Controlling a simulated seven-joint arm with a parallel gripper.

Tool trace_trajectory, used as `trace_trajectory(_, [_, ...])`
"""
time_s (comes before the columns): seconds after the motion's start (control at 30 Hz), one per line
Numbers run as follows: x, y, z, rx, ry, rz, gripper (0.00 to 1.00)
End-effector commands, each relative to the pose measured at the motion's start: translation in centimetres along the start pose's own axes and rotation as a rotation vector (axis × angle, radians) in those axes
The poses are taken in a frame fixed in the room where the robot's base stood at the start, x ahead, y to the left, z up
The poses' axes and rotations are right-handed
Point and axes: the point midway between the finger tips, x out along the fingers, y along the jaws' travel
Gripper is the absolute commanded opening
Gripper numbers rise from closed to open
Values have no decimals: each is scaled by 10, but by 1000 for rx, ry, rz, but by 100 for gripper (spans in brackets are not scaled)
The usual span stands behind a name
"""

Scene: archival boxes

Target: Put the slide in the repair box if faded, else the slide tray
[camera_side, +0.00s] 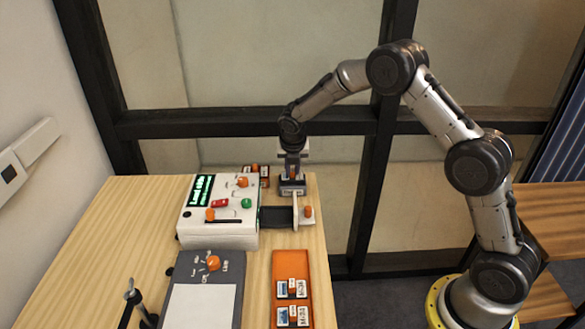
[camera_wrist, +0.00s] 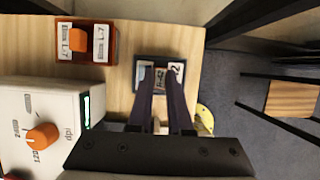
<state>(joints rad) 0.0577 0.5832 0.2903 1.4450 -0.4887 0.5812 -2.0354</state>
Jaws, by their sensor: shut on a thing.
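My gripper (camera_side: 292,178) points straight down at the back right of the table, over a small dark blue holder (camera_wrist: 140,62) with pale labelled slide faces inside. It is shut on a slide (camera_wrist: 164,73), which shows between the fingertips at the holder; whether it is clear of the holder I cannot tell. An orange tray (camera_side: 291,262) at the front holds labelled slides. A small orange-red box (camera_wrist: 113,42) with white labels stands behind the white machine; it also shows in the side view (camera_side: 264,170). Which is the repair box, I cannot read.
A white machine (camera_side: 222,233) has a green display seeming to read "Load slide", several coloured knobs and a dark slot arm (camera_side: 275,217) ending in a white piece with an orange knob. A grey panel (camera_side: 228,268) with a white plate lies in front. The table's left side is clear.

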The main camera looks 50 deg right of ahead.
Motion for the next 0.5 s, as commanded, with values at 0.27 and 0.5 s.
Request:
trace_trajectory(0.27, [6,0,-3,-2,0,-1,0])
trace_trajectory(0.5, [16,0,-7,0,1,-1,0])
